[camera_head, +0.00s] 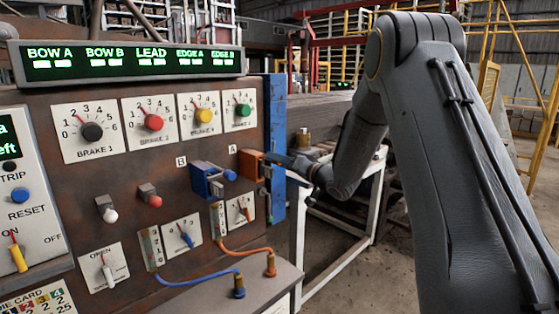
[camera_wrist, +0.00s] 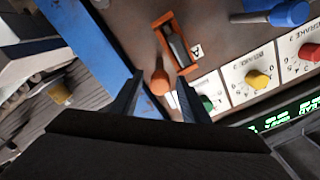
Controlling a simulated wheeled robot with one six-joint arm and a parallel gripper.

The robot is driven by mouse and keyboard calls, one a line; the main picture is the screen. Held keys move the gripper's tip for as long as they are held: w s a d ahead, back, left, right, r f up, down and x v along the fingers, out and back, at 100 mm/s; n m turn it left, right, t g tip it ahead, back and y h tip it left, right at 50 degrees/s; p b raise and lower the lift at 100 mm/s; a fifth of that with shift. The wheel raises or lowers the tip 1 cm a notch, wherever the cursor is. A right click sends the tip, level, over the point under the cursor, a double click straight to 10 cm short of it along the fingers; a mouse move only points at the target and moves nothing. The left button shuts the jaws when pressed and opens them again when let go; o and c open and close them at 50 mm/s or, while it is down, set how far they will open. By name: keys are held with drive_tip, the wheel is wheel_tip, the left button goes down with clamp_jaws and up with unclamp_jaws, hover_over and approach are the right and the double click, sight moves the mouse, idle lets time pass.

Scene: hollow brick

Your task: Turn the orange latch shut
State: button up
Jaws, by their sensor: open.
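The orange latch (camera_head: 250,164) is on the brown panel by the A label, near the panel's right edge. In the wrist view its orange frame (camera_wrist: 166,32) surrounds a grey metal piece, and a round orange knob (camera_wrist: 160,82) sits at its lower left end. My gripper (camera_wrist: 160,79) is open, with one dark finger on each side of the knob in that view. I cannot tell whether either finger touches it. In the head view my gripper (camera_head: 280,161) reaches the latch from the right and hides its knob end.
A blue latch (camera_head: 207,180) marked B is just left of the orange one. Brake dials (camera_head: 236,111) line the panel above. A blue post (camera_head: 276,130) edges the panel. Orange and blue cables (camera_head: 245,251) hang below. A white frame (camera_head: 299,230) stands right of the panel.

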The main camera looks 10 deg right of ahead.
drive_tip(key=c, duration=1)
drive_tip(key=shift+c, duration=0.3)
